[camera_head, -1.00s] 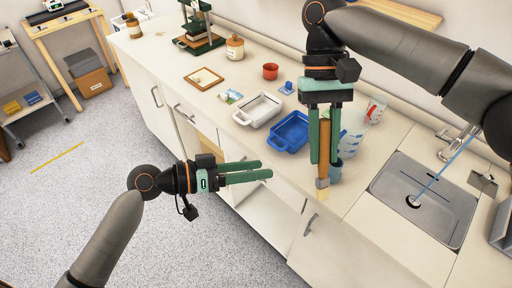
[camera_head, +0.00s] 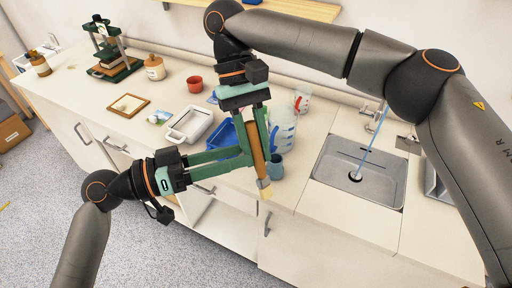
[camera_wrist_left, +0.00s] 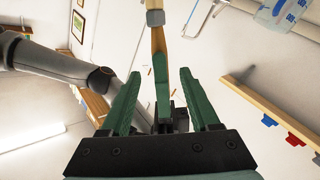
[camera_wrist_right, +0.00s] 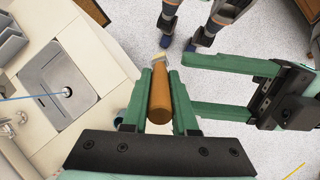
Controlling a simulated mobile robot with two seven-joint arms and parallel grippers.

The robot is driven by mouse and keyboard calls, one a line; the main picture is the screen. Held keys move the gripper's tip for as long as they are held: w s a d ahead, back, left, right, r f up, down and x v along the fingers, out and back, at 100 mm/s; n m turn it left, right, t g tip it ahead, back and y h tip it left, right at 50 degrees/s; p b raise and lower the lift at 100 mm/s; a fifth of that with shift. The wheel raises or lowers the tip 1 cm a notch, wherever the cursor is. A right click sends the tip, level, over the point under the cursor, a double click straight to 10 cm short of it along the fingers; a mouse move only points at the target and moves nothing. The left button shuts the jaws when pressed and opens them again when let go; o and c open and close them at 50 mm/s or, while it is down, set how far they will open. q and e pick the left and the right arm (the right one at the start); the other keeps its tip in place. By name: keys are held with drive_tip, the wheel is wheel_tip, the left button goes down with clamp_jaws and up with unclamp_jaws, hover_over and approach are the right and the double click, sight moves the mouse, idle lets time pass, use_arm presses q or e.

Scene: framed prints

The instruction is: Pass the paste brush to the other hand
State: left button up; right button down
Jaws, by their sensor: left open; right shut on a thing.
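The paste brush (camera_head: 260,170) has a wooden handle, a metal ferrule and pale bristles. It hangs bristles down in my right gripper (camera_head: 258,157), which is shut on its handle above the counter's front edge. The handle also shows between the right fingers in the right wrist view (camera_wrist_right: 161,98). My left gripper (camera_head: 243,152) is open and comes in sideways from the left, its fingertips close beside the brush. In the left wrist view the brush (camera_wrist_left: 157,42) lies in line with the gap between the left fingers. I cannot tell whether any left finger touches it.
Behind the grippers on the counter are a blue tray (camera_head: 222,136), a white tray (camera_head: 192,122), a clear measuring jug (camera_head: 285,130) and a blue-grey cup (camera_head: 275,167). A sink (camera_head: 357,172) is at right. Open floor lies in front at left.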

sight(258, 150)
use_arm(q)
drive_tip(key=shift+x, duration=2.6)
drive_tip(key=shift+c, duration=0.4)
clamp_jaws()
use_arm(e)
drive_tip(key=c, duration=0.6)
unclamp_jaws()
drive_tip(key=shift+r, duration=0.1)
